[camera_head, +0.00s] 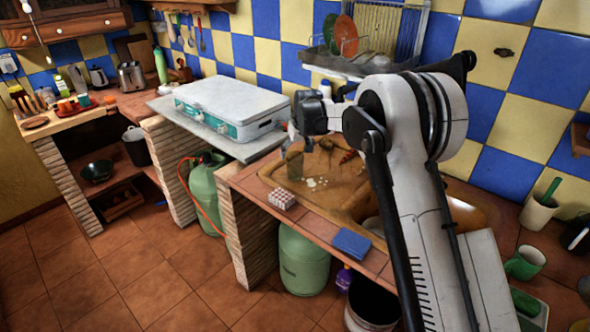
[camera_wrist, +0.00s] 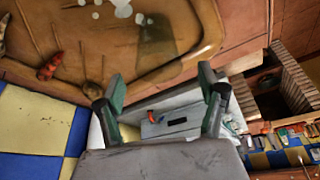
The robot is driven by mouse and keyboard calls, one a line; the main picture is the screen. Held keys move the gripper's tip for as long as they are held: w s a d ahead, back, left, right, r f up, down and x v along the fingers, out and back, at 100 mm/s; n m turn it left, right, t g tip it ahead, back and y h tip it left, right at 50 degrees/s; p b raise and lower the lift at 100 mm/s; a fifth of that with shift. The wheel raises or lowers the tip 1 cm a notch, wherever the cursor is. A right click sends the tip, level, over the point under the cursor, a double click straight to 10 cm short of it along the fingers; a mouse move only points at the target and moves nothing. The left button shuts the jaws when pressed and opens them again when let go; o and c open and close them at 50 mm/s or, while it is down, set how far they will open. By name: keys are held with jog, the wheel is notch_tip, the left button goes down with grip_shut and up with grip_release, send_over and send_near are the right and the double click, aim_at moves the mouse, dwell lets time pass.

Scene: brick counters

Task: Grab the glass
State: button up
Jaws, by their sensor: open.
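The glass (camera_head: 295,166) is a see-through tumbler in the head view, at the left end of the brown wooden sink basin (camera_head: 345,185). In the wrist view a dim, translucent shape that looks like the glass (camera_wrist: 158,42) shows near the basin's rim, above the fingertips in the picture. My gripper (camera_wrist: 163,80) is open, its two green-tipped fingers apart with nothing between them. In the head view my gripper (camera_head: 293,132) hangs above and close to the glass, partly hidden behind my wrist. I cannot tell the exact gap.
White bits (camera_head: 317,182) and red items (camera_head: 348,157) lie in the basin. A silver stove case (camera_head: 230,103) stands left of it. A small checkered box (camera_head: 282,199) and a blue sponge (camera_head: 351,244) lie on the front ledge. A dish rack (camera_head: 375,45) is behind.

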aim_at(295, 156)
jog(key=shift+p+x, duration=0.3)
jog(key=shift+x, duration=1.8)
jog(key=shift+c, duration=0.5)
jog(key=c, duration=1.7)
